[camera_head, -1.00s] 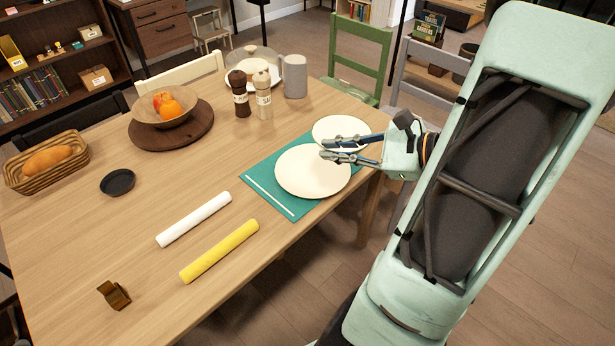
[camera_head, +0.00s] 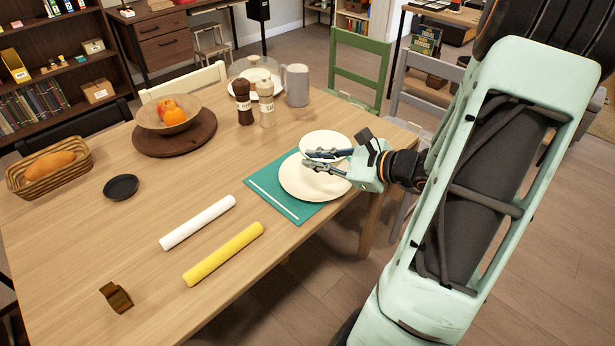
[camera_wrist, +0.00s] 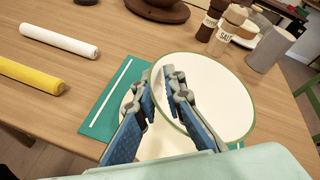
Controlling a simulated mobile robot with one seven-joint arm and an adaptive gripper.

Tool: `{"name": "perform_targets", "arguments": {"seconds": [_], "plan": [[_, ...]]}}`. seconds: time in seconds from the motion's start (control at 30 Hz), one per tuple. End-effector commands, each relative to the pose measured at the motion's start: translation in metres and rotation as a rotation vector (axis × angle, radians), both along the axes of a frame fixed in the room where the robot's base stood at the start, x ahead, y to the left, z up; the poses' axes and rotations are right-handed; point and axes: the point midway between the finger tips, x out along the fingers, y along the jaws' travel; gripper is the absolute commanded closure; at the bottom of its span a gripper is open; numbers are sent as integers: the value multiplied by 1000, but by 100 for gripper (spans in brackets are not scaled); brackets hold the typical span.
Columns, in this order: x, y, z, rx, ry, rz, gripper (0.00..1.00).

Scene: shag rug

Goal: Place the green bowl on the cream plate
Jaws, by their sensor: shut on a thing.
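The cream plate (camera_head: 300,186) lies on a teal mat (camera_head: 271,194) near the table's right edge. The green bowl (camera_head: 326,142) shows a cream inside in the head view. In the wrist view the bowl (camera_wrist: 215,95) shows a thin green rim. My gripper (camera_head: 313,161) is shut on the bowl's near rim, with one finger on each side of it. The bowl is held over the far part of the plate and hides some of it. In the wrist view my gripper (camera_wrist: 158,78) covers part of the plate (camera_wrist: 165,141). The gap between bowl and plate is hard to judge.
A dark pepper mill (camera_head: 243,103), a pale salt mill (camera_head: 267,103) and a grey pitcher (camera_head: 298,86) stand behind the bowl. White (camera_head: 198,222) and yellow (camera_head: 223,254) rolls lie left of the mat. A fruit bowl (camera_head: 168,118) stands farther back.

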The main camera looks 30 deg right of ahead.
Motion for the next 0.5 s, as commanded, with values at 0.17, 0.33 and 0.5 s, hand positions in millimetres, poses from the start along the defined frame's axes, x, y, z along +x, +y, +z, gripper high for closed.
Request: {"name": "perform_targets", "arguments": {"seconds": [0.17,0.33,0.5], "plan": [[16,5,-21,0,-2,1,100],[23,7,-28,-1,-3,2,100],[27,8,-52,2,0,0,100]]}}
